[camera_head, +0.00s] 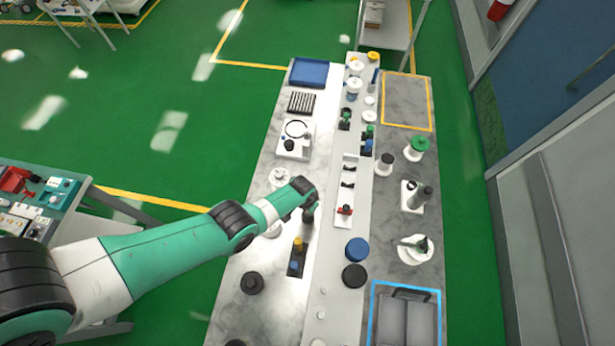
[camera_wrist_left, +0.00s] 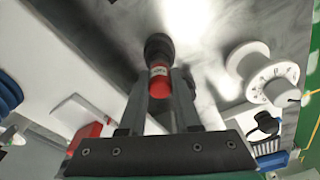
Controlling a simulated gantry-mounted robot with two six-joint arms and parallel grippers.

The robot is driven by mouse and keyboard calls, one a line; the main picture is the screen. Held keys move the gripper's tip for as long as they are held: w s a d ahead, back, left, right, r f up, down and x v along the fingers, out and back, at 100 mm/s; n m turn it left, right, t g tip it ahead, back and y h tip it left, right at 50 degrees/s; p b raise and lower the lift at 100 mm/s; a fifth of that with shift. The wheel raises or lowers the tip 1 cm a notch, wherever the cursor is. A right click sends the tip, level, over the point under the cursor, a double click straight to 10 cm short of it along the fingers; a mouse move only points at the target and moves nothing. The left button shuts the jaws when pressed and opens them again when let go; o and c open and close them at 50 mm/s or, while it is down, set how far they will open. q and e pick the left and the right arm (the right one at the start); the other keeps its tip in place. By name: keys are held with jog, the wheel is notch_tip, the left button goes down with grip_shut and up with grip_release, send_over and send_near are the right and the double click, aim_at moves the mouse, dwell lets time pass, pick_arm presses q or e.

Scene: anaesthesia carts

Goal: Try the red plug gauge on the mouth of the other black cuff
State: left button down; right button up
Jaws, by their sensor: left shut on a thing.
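The red plug gauge (camera_wrist_left: 159,84), with a pale label, is between the fingers of my left gripper (camera_wrist_left: 160,98), which is shut on it. A round black cuff (camera_wrist_left: 158,46) is straight beyond the gauge in the wrist view. The gauge's far end meets or overlaps the cuff there; I cannot tell whether it has entered the mouth. In the head view my left gripper (camera_head: 309,200) is over the left part of the bench, above a dark upright piece (camera_head: 308,217). The gauge is hidden there. My right gripper is not in view.
A white dial-like spool (camera_wrist_left: 262,72) stands right of the cuff in the wrist view. On the bench are a yellow-topped piece (camera_head: 298,243), a black round piece (camera_head: 251,283), a blue disc (camera_head: 357,249) and a red-and-white fixture (camera_head: 344,212). The yellow-outlined area (camera_head: 406,102) is clear.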

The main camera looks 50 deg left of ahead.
pick_arm(q)
jog(key=shift+f+b, duration=0.95)
jog(key=shift+f, duration=0.05)
dwell(1.6)
dwell(0.8)
jog(key=shift+r+p, duration=3.55)
